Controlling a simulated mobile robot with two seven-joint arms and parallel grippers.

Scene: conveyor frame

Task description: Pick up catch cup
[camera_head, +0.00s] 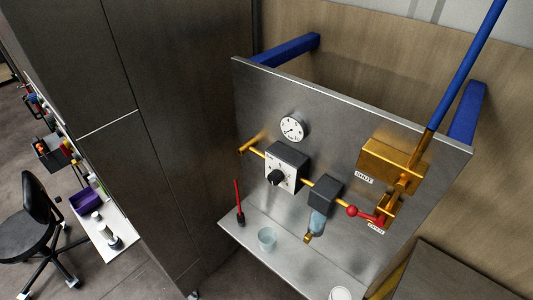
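The catch cup (267,239) is a small, pale, see-through cup. It stands upright on the metal shelf (245,235) at the foot of the steel panel (235,100). It is left of and apart from the clear bowl (318,221) that hangs under a dark block (326,189) on the yellow pipe. Neither of my grippers shows in the head view, so no gripper is seen at the cup.
A red-handled tool (238,197) stands left of the cup. A white round item (340,293) sits at the shelf's front right. A gauge (292,128), a knob box (284,170), a red valve lever (366,214) and a long blue lever (467,62) are on the panel. A dark cabinet (180,130) stands left.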

